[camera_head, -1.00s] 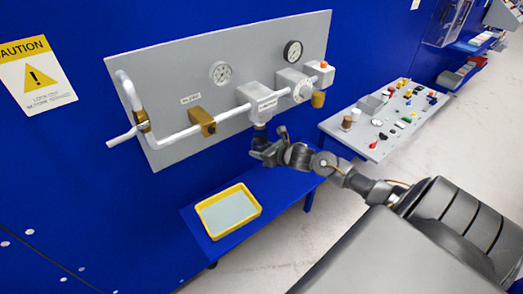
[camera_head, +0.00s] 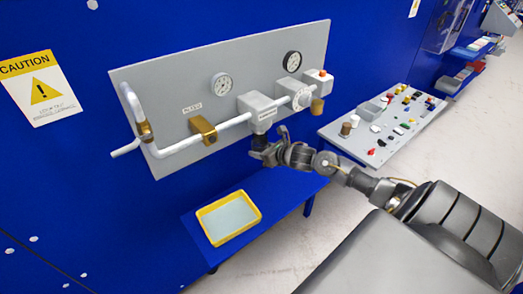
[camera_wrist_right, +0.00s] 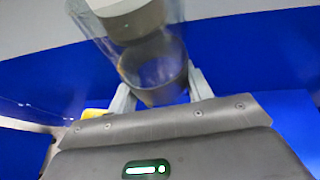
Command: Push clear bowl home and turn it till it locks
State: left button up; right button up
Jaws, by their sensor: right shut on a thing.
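The clear bowl (camera_wrist_right: 158,72) is a transparent cup held upright between the two pale fingers of my right gripper (camera_wrist_right: 160,92) in the right wrist view. Its upper wall overlaps the grey round underside of the housing (camera_wrist_right: 135,18); whether it is seated or locked cannot be told. In the head view my right gripper (camera_head: 267,150) is just below the grey box-shaped housing (camera_head: 257,110) on the pipe, and the bowl is mostly hidden there by the gripper and its dark tones. My left gripper is not in view.
The grey wall panel (camera_head: 180,85) carries a white pipe, brass block (camera_head: 203,130) and two gauges. A yellow tray (camera_head: 204,229) rests on the blue shelf (camera_head: 282,190) below. A table (camera_head: 350,140) with small parts stands to the right. The air below the panel's left half is clear.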

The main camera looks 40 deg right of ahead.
aim_at(266, 144)
jog(key=shift+r, duration=0.1)
dwell(0.4)
jog(key=shift+r, duration=0.75)
jog(key=shift+b, duration=0.4)
dwell(0.7)
jog(key=shift+r, duration=0.5)
dwell(0.4)
dwell(0.8)
jog(key=shift+r, duration=0.35)
dwell(0.4)
